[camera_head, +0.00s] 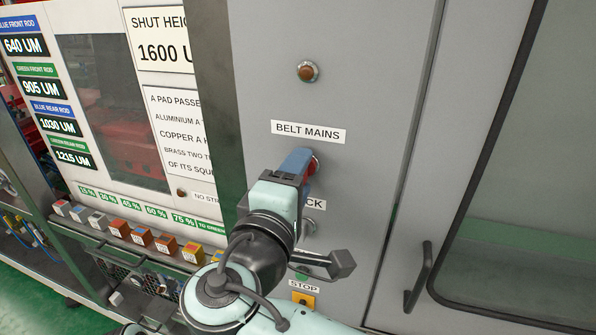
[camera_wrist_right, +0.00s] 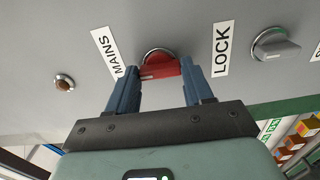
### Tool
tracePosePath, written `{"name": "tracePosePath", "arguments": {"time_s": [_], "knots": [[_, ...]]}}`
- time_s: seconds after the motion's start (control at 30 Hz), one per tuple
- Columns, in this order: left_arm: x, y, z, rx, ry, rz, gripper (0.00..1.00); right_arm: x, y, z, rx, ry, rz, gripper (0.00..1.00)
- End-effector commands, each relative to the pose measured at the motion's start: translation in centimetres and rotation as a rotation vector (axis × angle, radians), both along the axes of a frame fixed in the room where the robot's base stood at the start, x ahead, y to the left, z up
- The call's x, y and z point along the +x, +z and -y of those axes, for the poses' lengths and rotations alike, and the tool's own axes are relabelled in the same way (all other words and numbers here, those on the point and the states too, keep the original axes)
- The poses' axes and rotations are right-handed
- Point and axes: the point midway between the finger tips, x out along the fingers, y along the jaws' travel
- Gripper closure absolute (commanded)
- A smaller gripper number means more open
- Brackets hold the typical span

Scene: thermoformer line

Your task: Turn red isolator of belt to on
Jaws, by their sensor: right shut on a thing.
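The red isolator (camera_head: 313,166) sits on the grey cabinet panel below the BELT MAINS label (camera_head: 308,132). In the head view it is mostly hidden behind my right gripper (camera_head: 299,163). In the right wrist view the red handle (camera_wrist_right: 160,68) lies between the two blue fingers of my right gripper (camera_wrist_right: 160,80), one at each end, and the gripper is shut on it. There the handle runs nearly level, from the MAINS label side to the LOCK label side. My left gripper is not in view.
A dark amber lamp (camera_head: 306,72) sits above the label. A grey lock knob (camera_wrist_right: 275,45) is on the other side of the LOCK label (camera_wrist_right: 221,48). A yellow plate (camera_head: 303,300) is below the STOP label. A black door handle (camera_head: 418,277) stands out at right.

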Motion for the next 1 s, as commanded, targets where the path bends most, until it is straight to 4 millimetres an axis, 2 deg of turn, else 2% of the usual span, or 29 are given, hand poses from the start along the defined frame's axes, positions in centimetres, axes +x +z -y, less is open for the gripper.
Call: {"name": "tracePosePath", "arguments": {"time_s": [0.6, 0.63, 0.7, 1.0], "knots": [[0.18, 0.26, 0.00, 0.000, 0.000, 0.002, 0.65, -0.02, -0.04, -0.02, -0.038, 0.001, -0.012, 0.79], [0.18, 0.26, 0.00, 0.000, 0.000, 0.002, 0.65, -0.02, -0.04, -0.02, -0.038, 0.001, -0.012, 0.39], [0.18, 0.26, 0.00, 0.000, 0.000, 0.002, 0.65, -0.02, -0.04, -0.02, -0.037, 0.001, -0.012, 0.23], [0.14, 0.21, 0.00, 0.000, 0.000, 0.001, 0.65, -0.14, -0.03, -0.07, -0.035, 0.001, -0.011, 0.23]]}}
